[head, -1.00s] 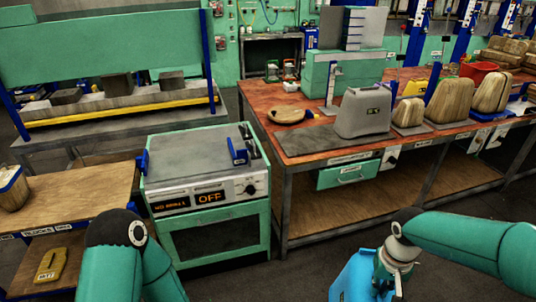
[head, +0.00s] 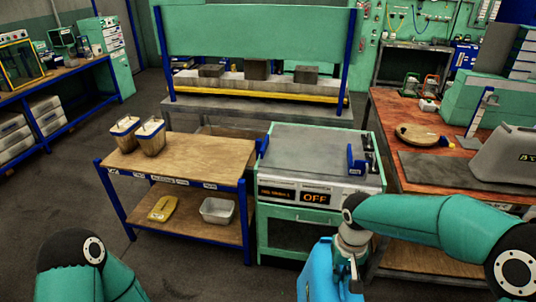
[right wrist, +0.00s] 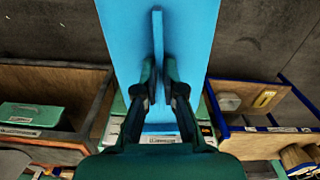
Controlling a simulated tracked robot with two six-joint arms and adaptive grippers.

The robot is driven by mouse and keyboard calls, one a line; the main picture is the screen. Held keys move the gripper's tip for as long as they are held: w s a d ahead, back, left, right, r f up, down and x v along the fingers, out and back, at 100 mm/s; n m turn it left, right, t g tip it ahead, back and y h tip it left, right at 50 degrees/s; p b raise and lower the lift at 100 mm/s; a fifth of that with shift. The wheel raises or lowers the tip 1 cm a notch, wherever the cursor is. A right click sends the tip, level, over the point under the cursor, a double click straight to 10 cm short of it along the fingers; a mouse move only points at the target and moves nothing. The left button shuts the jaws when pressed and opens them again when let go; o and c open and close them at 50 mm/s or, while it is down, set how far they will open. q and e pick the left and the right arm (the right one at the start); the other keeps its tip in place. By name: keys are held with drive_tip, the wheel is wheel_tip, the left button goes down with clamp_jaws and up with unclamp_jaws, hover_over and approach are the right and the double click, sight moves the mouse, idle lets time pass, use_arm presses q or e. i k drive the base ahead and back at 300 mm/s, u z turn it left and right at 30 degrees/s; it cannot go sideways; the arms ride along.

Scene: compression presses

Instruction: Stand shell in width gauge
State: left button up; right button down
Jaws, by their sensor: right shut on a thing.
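My right gripper (head: 348,260) is shut on a bright blue piece (head: 316,272) at the lower middle of the head view. In the right wrist view, its two fingers (right wrist: 158,82) pinch a thin upright fin on the blue piece (right wrist: 185,25), a broad flat panel. I cannot tell whether this is the shell. A grey, rounded, case-like form (head: 508,157) stands on the red-topped bench at the right. I cannot surely pick out the width gauge; an upright gauge-like stand (head: 480,112) is on that bench. My left gripper is out of view; only its arm shows.
A green cabinet (head: 318,216) marked OFF stands ahead. Open floor lies at the left.

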sight(305, 155)
drive_tip(key=u, duration=0.65)
drive_tip(key=i, duration=1.05)
drive_tip(key=z, duration=0.4)
